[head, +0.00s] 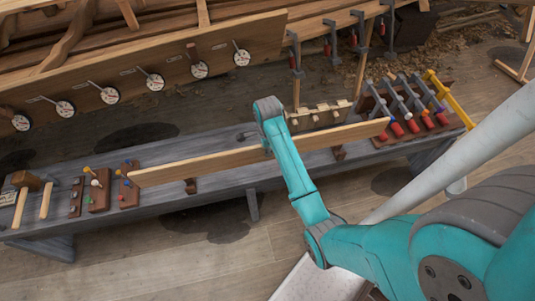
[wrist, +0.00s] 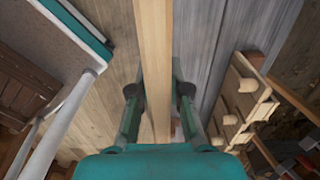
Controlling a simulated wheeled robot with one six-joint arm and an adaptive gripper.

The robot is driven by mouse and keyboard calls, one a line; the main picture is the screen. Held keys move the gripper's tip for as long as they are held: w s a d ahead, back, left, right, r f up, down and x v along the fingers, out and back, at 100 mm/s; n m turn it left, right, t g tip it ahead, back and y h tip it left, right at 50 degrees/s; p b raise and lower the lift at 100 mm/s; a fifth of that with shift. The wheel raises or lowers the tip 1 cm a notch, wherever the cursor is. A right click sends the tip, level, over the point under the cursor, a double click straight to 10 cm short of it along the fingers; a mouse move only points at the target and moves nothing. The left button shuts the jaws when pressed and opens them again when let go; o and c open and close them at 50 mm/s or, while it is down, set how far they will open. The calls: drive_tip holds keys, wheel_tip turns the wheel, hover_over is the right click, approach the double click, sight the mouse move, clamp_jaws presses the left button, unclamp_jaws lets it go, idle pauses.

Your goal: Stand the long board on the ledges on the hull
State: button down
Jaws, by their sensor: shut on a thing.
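The long board (head: 215,162) is a pale, narrow plank that runs lengthwise over the grey bench. My gripper (head: 268,148) is shut on it near its middle. In the wrist view the board (wrist: 154,60) passes between the two fingers of my gripper (wrist: 158,92). Small brown supports (head: 190,186) show under the board; I cannot tell whether it touches them. The hull (head: 150,60) lies behind the bench, with a row of round dials along its lower plank. I cannot make out its ledges clearly.
The grey bench (head: 225,190) carries a mallet (head: 22,190) and small tool blocks (head: 98,195) at left. A wooden peg block (head: 318,116) and a rack of red-handled clamps (head: 415,115) stand at right. More clamps (head: 295,55) hang near the hull. Floor shows between bench and hull.

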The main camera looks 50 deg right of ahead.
drive_tip(key=shift+w+r, duration=0.1)
drive_tip(key=shift+r, duration=3.8)
